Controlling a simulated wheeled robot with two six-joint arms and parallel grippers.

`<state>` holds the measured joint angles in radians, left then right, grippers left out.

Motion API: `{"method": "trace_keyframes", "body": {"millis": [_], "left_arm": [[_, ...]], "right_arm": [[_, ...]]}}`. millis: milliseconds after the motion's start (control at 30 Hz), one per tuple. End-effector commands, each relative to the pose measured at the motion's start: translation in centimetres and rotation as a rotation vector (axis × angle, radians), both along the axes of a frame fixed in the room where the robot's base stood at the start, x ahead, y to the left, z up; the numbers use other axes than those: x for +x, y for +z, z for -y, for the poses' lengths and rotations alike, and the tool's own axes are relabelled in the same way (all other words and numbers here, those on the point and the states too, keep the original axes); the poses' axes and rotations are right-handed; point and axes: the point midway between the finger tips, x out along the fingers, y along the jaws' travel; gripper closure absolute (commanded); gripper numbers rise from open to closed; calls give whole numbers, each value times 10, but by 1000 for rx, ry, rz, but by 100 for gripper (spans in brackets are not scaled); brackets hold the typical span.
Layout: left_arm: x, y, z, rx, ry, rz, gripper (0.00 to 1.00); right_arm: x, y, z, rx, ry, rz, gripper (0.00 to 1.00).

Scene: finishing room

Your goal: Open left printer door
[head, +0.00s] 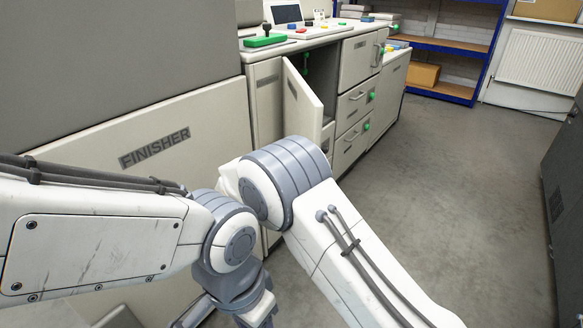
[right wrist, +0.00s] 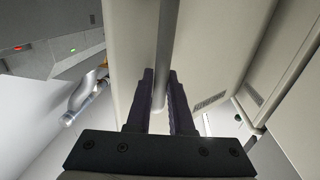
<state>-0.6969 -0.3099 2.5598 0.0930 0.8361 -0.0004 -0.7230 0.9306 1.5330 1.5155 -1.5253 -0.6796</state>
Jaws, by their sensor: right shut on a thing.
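The printer (head: 335,35) is a pale cabinet unit along the wall in the head view. Its left door (head: 303,108) stands partly open, swung outward, with a dark interior showing behind it. In the right wrist view, the two dark fingers of my right gripper (right wrist: 160,108) are closed around a grey bar handle (right wrist: 166,45) in front of a pale door panel (right wrist: 120,45). In the head view my right gripper is hidden behind my arm.
The right-hand door (head: 355,62) is closed, above drawers (head: 352,105) with handles. A large panel marked FINISHER (head: 150,148) stands at the left. A blue shelf (head: 450,45) and a radiator (head: 540,60) are at the back.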

Motion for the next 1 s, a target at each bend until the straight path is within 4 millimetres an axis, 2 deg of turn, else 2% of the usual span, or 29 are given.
{"method": "trace_keyframes", "body": {"millis": [367, 400, 433, 467, 1000], "left_arm": [[0, 0, 0, 0, 0, 0, 50], [0, 0, 0, 0, 0, 0, 50], [0, 0, 0, 0, 0, 0, 50], [0, 0, 0, 0, 0, 0, 50], [0, 2, 0, 0, 0, 0, 50]], "right_arm": [[1, 2, 6, -2, -9, 4, 100], [1, 2, 6, -1, -9, 4, 65], [1, 2, 6, -1, -9, 4, 53], [1, 2, 6, -1, -9, 4, 50], [-1, 1, 1, 0, -7, 1, 50]]}}
